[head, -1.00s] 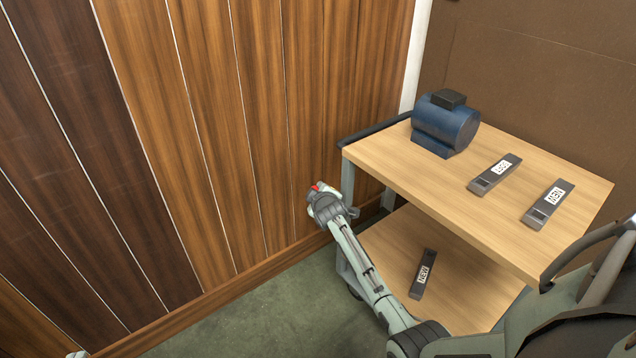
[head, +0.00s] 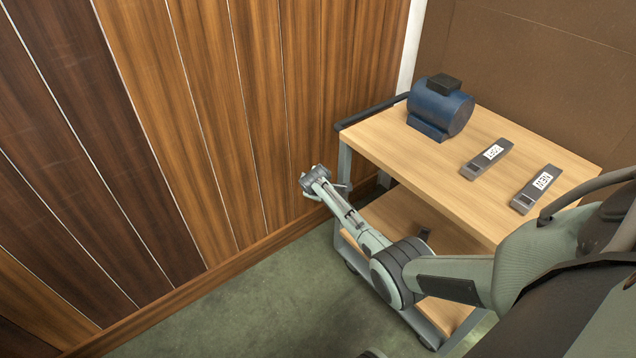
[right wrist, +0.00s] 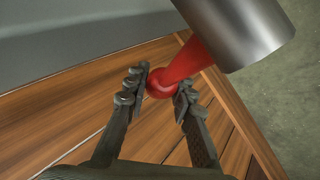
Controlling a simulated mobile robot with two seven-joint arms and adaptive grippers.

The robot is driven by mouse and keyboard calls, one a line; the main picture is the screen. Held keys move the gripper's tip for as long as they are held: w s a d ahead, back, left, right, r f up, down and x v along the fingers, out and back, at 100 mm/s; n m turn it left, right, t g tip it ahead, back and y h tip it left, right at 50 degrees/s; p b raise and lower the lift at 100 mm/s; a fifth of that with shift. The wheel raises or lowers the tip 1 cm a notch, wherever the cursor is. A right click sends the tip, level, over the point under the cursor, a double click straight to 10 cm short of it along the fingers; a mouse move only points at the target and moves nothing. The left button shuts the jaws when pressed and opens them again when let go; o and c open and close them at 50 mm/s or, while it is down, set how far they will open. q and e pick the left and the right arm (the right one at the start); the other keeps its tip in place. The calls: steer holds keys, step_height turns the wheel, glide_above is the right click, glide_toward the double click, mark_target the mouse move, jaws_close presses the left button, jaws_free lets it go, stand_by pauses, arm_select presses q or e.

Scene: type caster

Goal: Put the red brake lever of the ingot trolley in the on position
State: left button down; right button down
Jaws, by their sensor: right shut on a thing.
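The trolley has a wooden top shelf (head: 390,150) and a lower shelf (head: 385,215) on a grey frame. In the right wrist view the red brake lever (right wrist: 186,62) runs down from a grey metal cylinder (right wrist: 238,35) to a rounded red end. My right gripper (right wrist: 163,85) is shut on that end, one finger on each side. In the head view the right gripper (head: 314,178) is beside the trolley's left end, close to the wood wall, and the lever is hidden there. My left gripper is not in view.
A blue motor-like block (head: 440,108) and two labelled grey ingots (head: 487,158) (head: 537,188) sit on the top shelf. A dark piece on the lower shelf is mostly hidden by my arm. The wood-panelled wall (head: 220,120) is close on the left. Green floor (head: 260,310) is open in front.

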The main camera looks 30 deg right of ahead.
steer(key=shift+f, duration=0.15)
stand_by(0.3)
steer(key=c, duration=1.3)
jaws_free()
steer(key=shift+o, duration=0.2)
steer(key=shift+s, duration=0.1)
steer(key=v, duration=1.2)
